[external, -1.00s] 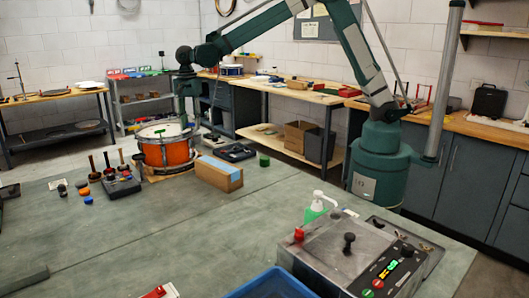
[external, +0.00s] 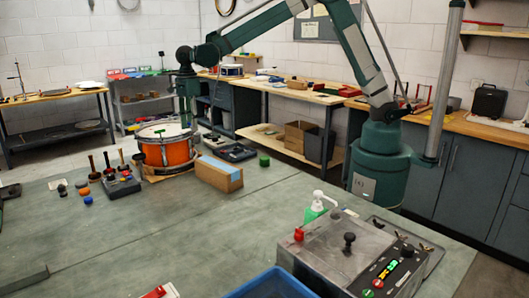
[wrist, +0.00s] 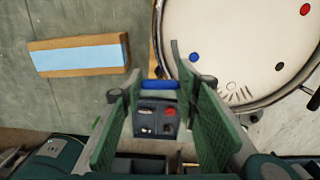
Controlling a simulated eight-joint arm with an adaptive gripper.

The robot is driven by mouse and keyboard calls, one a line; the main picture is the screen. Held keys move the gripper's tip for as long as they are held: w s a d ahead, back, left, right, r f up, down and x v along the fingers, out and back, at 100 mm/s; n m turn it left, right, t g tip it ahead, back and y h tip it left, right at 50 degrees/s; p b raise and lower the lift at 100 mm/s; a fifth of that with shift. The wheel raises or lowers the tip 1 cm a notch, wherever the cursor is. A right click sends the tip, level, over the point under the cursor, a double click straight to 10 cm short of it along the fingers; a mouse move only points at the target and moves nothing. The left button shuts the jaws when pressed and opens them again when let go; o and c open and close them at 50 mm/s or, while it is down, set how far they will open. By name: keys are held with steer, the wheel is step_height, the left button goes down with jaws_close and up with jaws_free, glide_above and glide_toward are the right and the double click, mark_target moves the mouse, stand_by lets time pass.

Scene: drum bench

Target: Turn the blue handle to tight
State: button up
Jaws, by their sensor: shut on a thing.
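The blue handle (wrist: 159,85) shows in the wrist view as a short blue bar at the edge of the drum, between the fingers of my gripper (wrist: 158,90). My gripper is shut on it. The drum (wrist: 235,45) has a white head with coloured dots and a fan of dark marks near the handle. In the external view the drum (external: 167,153) has an orange shell and stands on the bench. My gripper (external: 188,122) is over its right side there. The handle cannot be made out in the external view.
A wooden block with a light blue top (external: 219,176) lies right of the drum. A dark tray (external: 235,152) is behind it. Several knobbed tools (external: 107,165) stand at the left. The front middle of the bench (external: 150,235) is clear.

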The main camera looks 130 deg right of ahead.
steer(key=o, duration=0.9)
steer(key=shift+r, duration=0.1)
steer(key=shift+r, duration=5.95)
